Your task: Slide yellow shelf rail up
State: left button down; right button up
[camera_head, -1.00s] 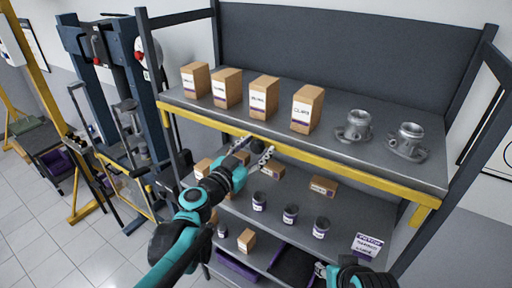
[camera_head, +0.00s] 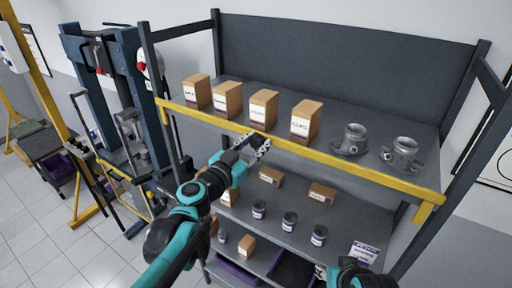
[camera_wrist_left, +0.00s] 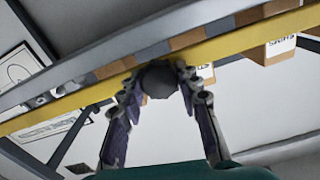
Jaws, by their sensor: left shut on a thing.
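The yellow shelf rail (camera_head: 360,170) runs along the front of the upper grey shelf, sloping down to the right in the head view. It covers the shelf's front edge. In the wrist view the rail (camera_wrist_left: 232,43) crosses diagonally beyond the fingers. My left gripper (camera_head: 252,148) is at the rail's middle, shut on it, with fingers at its lower side. A dark rounded piece (camera_wrist_left: 158,79) shows between the fingers in the wrist view; I cannot tell what it is. My right gripper (camera_head: 321,272) is partly visible at the bottom; its jaws are unclear.
Several cardboard boxes (camera_head: 263,108) and two metal parts (camera_head: 353,140) stand on the upper shelf behind the rail. The lower shelf holds small boxes and dark jars (camera_head: 289,221). Dark uprights (camera_head: 165,90) flank the shelves. Open floor (camera_head: 90,235) lies at left.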

pick_arm(q)
jog(key=shift+w+r, duration=0.1)
jog(key=shift+r, duration=0.05)
jog(key=c, duration=1)
grip_release()
jog(key=shift+c, duration=0.2)
jog(key=shift+s+a, duration=0.2)
jog(key=shift+s, duration=0.1)
jog(key=v, duration=1.1)
jog(key=shift+s, duration=0.25)
